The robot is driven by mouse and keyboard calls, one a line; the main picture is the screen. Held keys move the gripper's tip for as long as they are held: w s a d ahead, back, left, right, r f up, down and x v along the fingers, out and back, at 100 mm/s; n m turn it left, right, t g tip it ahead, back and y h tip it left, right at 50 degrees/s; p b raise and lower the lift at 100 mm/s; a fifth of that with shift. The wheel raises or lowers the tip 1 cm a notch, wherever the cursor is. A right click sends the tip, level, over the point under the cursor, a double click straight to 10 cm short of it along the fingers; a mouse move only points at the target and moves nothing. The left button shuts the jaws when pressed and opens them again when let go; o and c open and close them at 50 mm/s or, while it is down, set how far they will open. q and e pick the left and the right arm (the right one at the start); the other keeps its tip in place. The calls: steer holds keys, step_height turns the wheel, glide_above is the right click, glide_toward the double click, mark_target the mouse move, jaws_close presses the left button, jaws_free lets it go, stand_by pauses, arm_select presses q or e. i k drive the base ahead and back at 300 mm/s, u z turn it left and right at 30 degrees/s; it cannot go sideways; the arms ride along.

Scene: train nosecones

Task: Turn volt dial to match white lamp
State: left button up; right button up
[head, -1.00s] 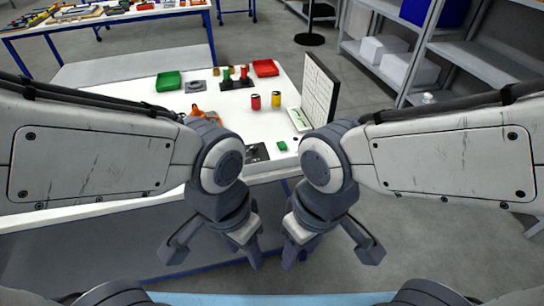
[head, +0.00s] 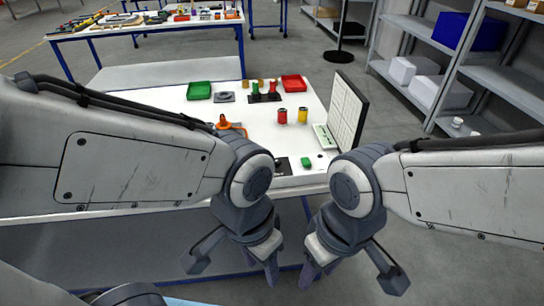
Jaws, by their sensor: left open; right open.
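A black plate (head: 283,166) lies at the table's front edge, partly hidden behind my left arm. It is too small and covered for me to tell whether it carries the volt dial. A pale flat strip (head: 324,136) lies by the foot of an upright white board (head: 346,112). I cannot make out a white lamp or its setting. My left gripper (head: 266,262) is open and empty, pointing down in front of the table. My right gripper (head: 317,264) is open and empty close to its right, also clear of the table.
On the white table (head: 255,112) stand a green tray (head: 199,91), a red tray (head: 294,84), a red can (head: 283,117), a yellow can (head: 303,115), a green block (head: 306,162) and an orange item (head: 224,123). Shelves (head: 440,70) stand at right. Floor between is free.

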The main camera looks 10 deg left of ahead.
mark_target(278, 162)
steer(key=k, duration=0.65)
steer(key=u, duration=0.55)
steer(key=i, duration=1.05)
steer(key=z, duration=0.65)
